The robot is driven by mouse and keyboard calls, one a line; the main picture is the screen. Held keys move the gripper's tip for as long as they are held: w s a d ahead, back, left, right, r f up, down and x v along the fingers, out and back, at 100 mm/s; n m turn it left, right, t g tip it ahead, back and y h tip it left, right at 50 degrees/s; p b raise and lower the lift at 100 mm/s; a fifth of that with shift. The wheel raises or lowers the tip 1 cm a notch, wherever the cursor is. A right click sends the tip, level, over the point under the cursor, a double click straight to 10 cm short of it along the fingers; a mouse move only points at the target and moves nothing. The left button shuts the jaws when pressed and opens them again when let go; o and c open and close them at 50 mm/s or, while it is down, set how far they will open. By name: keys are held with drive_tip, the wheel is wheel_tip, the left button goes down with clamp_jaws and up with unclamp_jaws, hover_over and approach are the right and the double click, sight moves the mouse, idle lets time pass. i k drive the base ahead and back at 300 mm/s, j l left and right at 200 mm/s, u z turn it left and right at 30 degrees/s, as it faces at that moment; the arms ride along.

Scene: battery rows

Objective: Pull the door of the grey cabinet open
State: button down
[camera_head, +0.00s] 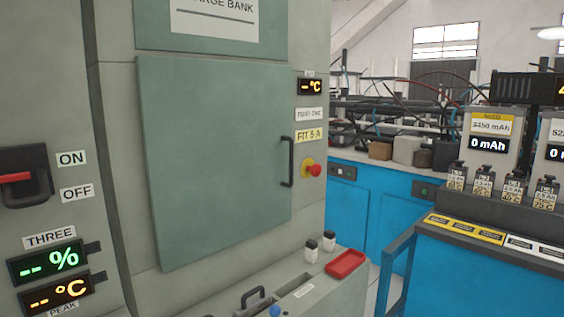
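The grey cabinet (116,90) fills the left and middle of the head view. Its large flat grey-green door (215,150) looks closed, flush in the cabinet front. A dark vertical bar handle (287,162) stands at the door's right edge. My gripper is not in view, and nothing touches the handle or door.
A red emergency button (314,170) sits right of the handle. Below the door a ledge holds a red tray (345,263), two small bottles (320,245) and a black handle (253,299). A blue bench (395,212) and a battery rack (485,210) stand to the right.

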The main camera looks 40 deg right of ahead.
sight(217, 140)
drive_tip(key=z, duration=1)
drive_tip(key=i+l+u, duration=0.15)
drive_tip(key=i, duration=0.25)
drive_tip(key=i+l+u, duration=0.2)
drive_tip(key=i+l, duration=0.2)
